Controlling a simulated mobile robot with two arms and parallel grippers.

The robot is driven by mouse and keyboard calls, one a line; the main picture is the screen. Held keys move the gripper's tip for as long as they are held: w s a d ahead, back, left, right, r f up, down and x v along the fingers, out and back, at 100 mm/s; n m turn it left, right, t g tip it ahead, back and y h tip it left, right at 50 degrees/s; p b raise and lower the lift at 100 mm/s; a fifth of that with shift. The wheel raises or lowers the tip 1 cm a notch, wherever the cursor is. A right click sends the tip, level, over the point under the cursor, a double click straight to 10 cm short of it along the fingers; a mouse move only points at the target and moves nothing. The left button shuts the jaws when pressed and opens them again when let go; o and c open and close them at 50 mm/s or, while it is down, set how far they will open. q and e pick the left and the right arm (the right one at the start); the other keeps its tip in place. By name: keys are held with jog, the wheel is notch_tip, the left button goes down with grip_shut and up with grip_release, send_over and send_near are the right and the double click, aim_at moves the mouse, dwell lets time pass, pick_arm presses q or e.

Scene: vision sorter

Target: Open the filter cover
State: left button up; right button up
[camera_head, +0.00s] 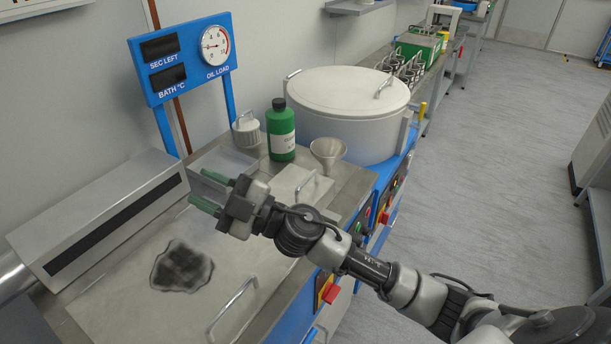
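A small flat metal cover (297,179) with a bar handle lies on the steel worktop in front of the funnel. It looks closed, and I take it to be the filter cover; no label on it can be read. My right gripper (207,191) reaches in from the lower right, with its two green-tipped fingers spread and nothing seen between them. It is left of the cover and apart from its handle, pointing left. My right wrist hides the cover's near left part. My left gripper is not in view.
A green bottle (281,132), a white ribbed canister (245,130) and a funnel (328,152) stand behind the cover. A large lidded round tank (347,98) is beyond. A dark oily patch (181,267) and a larger handle (231,308) are on the front worktop. Floor at right is clear.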

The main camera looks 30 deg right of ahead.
jog(key=a+f+n+g, duration=0.1)
jog(key=a+n+g, duration=0.1)
jog(key=n+g, duration=0.65)
jog(key=m+g+h, duration=0.4)
jog(key=h, duration=1.2)
send_near(306, 181)
jog(key=shift+n, duration=0.25)
jog(key=f+p, duration=0.1)
jog(key=f, duration=0.1)
jog(key=w+f, duration=0.1)
jog(key=f, duration=0.2)
jog(key=a+f+p, duration=0.1)
jog(key=f, duration=0.2)
jog(key=shift+w+f+p, duration=0.15)
jog(key=shift+w+p, duration=0.1)
jog(key=shift+p, duration=0.1)
jog(key=shift+c, duration=0.5)
grip_shut()
